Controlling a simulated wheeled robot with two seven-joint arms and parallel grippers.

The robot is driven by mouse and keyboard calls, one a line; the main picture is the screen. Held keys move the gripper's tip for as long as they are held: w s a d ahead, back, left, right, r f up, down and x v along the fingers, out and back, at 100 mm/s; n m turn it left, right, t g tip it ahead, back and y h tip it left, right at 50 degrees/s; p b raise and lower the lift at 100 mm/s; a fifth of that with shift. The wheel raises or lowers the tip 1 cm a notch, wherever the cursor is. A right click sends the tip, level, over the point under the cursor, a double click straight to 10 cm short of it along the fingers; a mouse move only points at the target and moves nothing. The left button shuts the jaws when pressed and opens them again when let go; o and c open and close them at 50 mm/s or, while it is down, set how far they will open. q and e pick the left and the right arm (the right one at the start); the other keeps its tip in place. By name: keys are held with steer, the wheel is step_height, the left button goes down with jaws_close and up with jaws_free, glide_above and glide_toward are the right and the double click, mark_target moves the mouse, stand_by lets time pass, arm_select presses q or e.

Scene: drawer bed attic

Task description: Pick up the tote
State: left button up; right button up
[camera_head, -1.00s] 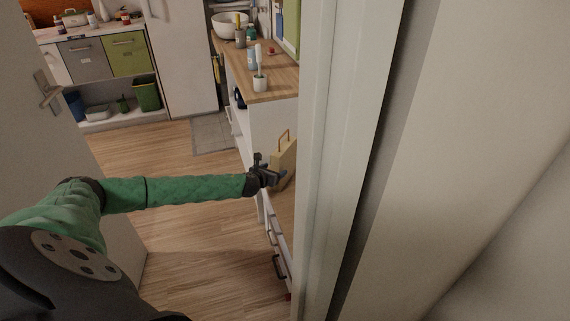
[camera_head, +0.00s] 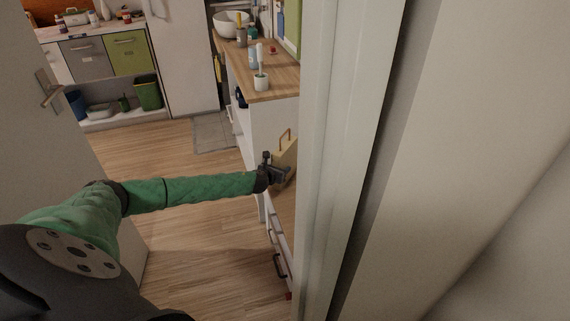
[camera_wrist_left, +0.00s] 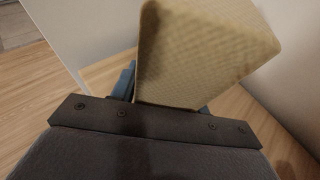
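The tan tote (camera_head: 286,152), a boxy bag with a brown handle on top, stands on a low wooden surface beside the door frame. Its right part is hidden behind the frame. My left gripper (camera_head: 274,171) is right at the tote's near left side, with its fingers spread. In the left wrist view the woven tote (camera_wrist_left: 205,50) fills the upper middle. The bluish fingers of the left gripper (camera_wrist_left: 165,95) show on either side of its lower part. I cannot tell whether they touch it. My right gripper is not in view.
A white door frame (camera_head: 335,160) stands close to the right of my left gripper. An open door (camera_head: 45,130) is at left. A wooden counter (camera_head: 275,80) with a small potted plant (camera_head: 261,80) is behind the tote. Drawers with dark handles (camera_head: 279,265) are below. The floor at left is clear.

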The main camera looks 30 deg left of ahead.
mark_target(281, 160)
arm_select(q)
steer(key=shift+r, duration=0.1)
steer(key=shift+c, duration=0.5)
step_height(281, 160, up, 4)
steer(key=shift+d+r, duration=0.15)
steer(key=shift+r, duration=0.1)
steer(key=s+d+r, duration=0.6)
steer(key=s+d, duration=0.1)
steer(key=d, duration=0.2)
steer(key=shift+r, duration=0.2)
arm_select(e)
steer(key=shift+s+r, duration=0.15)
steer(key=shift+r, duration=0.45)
arm_select(q)
steer(key=shift+w, duration=0.1)
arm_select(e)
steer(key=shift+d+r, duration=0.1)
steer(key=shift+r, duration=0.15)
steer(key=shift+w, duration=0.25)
